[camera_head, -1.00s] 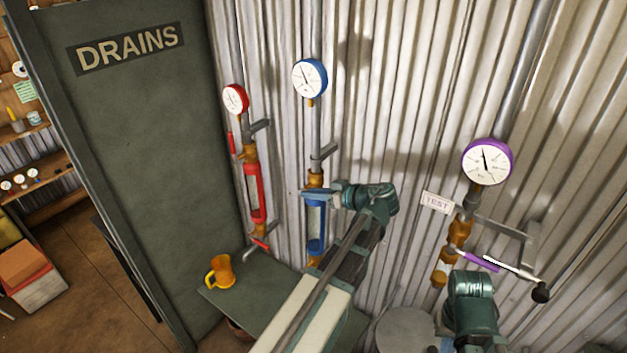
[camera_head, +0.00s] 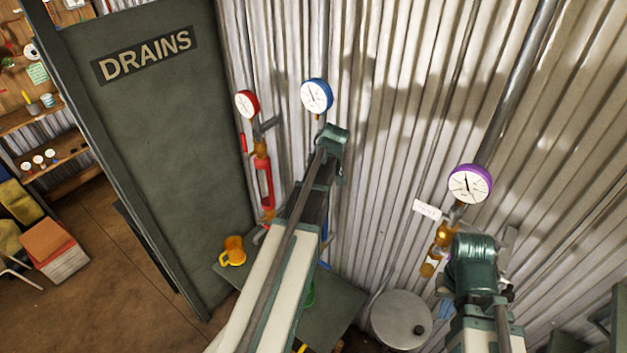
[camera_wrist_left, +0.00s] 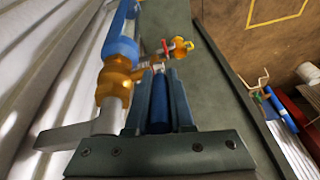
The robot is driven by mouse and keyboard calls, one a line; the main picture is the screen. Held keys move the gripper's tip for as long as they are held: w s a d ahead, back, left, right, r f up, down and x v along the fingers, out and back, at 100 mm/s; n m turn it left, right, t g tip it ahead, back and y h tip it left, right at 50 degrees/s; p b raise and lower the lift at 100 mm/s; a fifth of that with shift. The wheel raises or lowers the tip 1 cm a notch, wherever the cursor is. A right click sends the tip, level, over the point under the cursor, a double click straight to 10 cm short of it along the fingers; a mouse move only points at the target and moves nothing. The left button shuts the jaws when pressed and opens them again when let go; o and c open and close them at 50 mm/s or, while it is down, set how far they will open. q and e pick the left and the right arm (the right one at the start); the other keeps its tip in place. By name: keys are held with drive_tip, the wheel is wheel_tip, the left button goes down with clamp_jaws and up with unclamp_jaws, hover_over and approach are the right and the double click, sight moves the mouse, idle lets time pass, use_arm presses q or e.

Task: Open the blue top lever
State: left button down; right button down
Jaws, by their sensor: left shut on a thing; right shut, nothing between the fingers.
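In the left wrist view, my left gripper (camera_wrist_left: 160,105) is shut on the blue top lever (camera_wrist_left: 160,108), whose blue grip lies between the two fingers. Beside it are a brass valve fitting (camera_wrist_left: 114,82) and a blue-and-clear tube (camera_wrist_left: 122,45). In the head view my left arm covers the blue line below its blue-rimmed gauge (camera_head: 317,95), so the lever and left fingers are hidden there. My right gripper (camera_head: 472,268) is in front of the purple line, apart from the blue one. Its fingers are mostly hidden; it is shut and empty.
A red line with a red gauge (camera_head: 247,103) stands left of the blue one. A purple gauge (camera_head: 469,183) is at right. An orange mug (camera_head: 232,251) stands on a green table (camera_head: 335,305). A green DRAINS panel (camera_head: 150,130) rises at left.

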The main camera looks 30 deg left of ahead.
use_arm(q)
drive_tip(key=shift+a+h, duration=0.25)
drive_tip(key=shift+h, duration=0.35)
drive_tip(key=shift+h+p, duration=0.3)
drive_tip(key=shift+p, duration=0.05)
drive_tip(key=c, duration=0.8)
unclamp_jaws()
